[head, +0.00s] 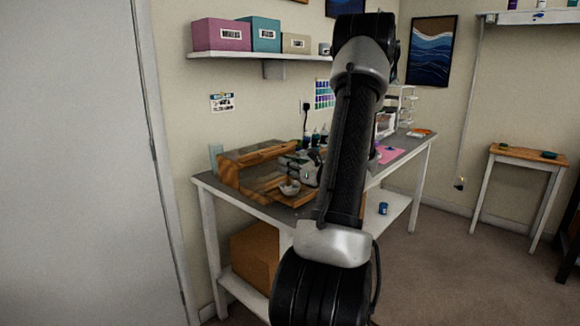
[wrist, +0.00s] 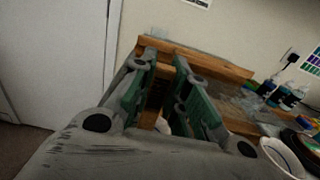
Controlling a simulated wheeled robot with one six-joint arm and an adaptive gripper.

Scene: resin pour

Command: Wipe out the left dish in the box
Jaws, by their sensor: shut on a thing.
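My gripper (head: 304,168) is in front of the wooden box (head: 256,153) on the workbench, partly hidden by my arm in the head view. In the wrist view my gripper (wrist: 165,58) points at the box, whose wooden edge (wrist: 215,67) runs behind the fingertips. A small pale thing (wrist: 162,125) shows low between the fingers; I cannot tell what it is. A small white dish (head: 290,188) stands on wood at the bench's front edge, just below my gripper. A white round rim (wrist: 283,157) shows at the lower right of the wrist view. The box's inside is mostly hidden.
Several dark bottles (head: 316,138) stand behind my gripper on the workbench (head: 240,203). A pink sheet (head: 390,154) lies farther right. A shelf (head: 260,55) with boxes hangs above. A small side table (head: 525,153) stands far right, with open floor before it.

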